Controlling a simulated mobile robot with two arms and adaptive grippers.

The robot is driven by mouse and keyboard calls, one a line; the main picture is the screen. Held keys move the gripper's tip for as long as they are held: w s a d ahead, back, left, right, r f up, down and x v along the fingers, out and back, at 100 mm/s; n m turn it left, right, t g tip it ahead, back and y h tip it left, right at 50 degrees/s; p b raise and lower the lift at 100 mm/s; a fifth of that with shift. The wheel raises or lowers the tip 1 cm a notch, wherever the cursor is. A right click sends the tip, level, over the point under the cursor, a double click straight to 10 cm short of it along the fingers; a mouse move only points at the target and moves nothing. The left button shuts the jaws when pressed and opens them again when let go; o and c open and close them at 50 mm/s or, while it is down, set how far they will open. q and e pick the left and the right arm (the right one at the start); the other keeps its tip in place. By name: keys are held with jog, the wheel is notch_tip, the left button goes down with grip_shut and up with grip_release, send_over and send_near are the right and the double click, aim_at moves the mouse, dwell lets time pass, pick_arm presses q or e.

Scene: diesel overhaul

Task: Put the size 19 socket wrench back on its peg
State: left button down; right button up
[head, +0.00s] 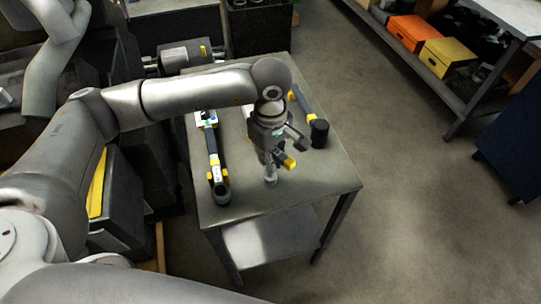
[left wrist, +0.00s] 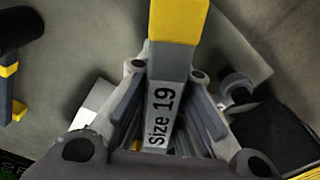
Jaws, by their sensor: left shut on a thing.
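The size 19 socket wrench (left wrist: 161,112) is between the fingers of my left gripper (left wrist: 166,76). Its grey shaft carries the "Size 19" label, and a yellow section (left wrist: 178,20) runs to the top edge in the left wrist view. In the head view my left gripper (head: 271,152) is over the middle of the grey table (head: 313,186), with a yellow part of the wrench (head: 288,161) showing beside it. A small light grey upright piece (head: 270,177) shows below the gripper; I cannot tell if it is a peg or part of the wrench. My right gripper is not in view.
Another wrench (head: 213,155) lies on the table's left side, and one with a black socket (head: 319,132) lies on its right. The table's front right is clear. A shelf with an orange box (head: 413,31) and a yellow box (head: 447,53) stands far right.

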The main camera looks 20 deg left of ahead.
pick_arm(q)
jog(key=shift+f, duration=0.35)
jog(key=c, duration=1.8)
grip_release()
jog(key=shift+r, duration=0.1)
jog(key=o, duration=0.3)
jog(key=o, duration=0.6)
jog(key=shift+c, duration=0.2)
